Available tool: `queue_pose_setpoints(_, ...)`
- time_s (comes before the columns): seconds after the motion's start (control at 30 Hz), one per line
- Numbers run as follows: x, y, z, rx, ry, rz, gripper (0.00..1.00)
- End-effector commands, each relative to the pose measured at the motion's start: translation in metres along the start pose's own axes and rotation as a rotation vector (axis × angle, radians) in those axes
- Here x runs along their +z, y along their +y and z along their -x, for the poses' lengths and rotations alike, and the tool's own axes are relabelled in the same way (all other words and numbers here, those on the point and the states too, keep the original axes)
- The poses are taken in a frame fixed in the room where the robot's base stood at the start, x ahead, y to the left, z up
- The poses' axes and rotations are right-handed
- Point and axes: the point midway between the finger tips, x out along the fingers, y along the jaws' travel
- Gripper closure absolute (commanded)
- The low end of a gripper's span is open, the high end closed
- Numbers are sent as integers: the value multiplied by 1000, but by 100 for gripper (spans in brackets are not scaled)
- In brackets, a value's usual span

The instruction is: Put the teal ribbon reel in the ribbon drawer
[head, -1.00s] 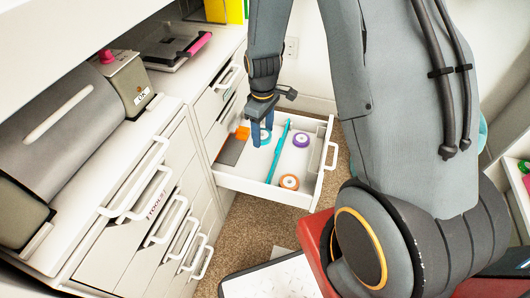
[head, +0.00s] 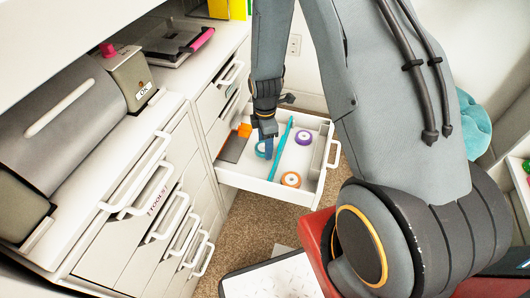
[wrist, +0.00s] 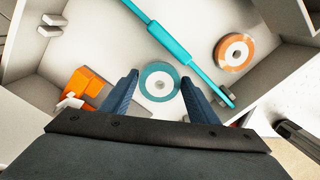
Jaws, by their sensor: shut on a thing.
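The teal ribbon reel (head: 261,151), a flat ring with a white centre, is inside the open drawer (head: 262,188), left of a teal bar. In the wrist view the teal reel (wrist: 159,70) sits between the two blue fingertips. My gripper (head: 267,137) reaches down into the drawer and is shut on the teal reel. It also shows in the wrist view (wrist: 160,80). I cannot tell whether the reel touches the drawer floor. An orange reel (head: 291,180) and a purple reel (head: 303,138) lie right of the bar.
The teal bar (head: 281,148) runs lengthwise through the drawer. An orange object (head: 244,130) and a grey plate (head: 232,149) lie at its left side. White cabinets with handles (head: 150,190) stand on the left. Brown carpet (head: 250,225) shows below the drawer.

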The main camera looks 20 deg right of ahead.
Motion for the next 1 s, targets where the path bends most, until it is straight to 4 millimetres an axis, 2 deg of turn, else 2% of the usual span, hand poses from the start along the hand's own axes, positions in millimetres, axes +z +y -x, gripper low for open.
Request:
queue_pose_setpoints(0.33,0,1,-39,0,0,-1,67)
queue_pose_setpoints(0.7,0,1,-42,2,0,-1,67)
queue_pose_setpoints(0.73,0,1,-42,2,0,-1,44)
queue_pose_setpoints(0.77,0,1,-42,2,0,-1,39)
queue_pose_setpoints(1.0,0,1,-42,2,0,-1,38)
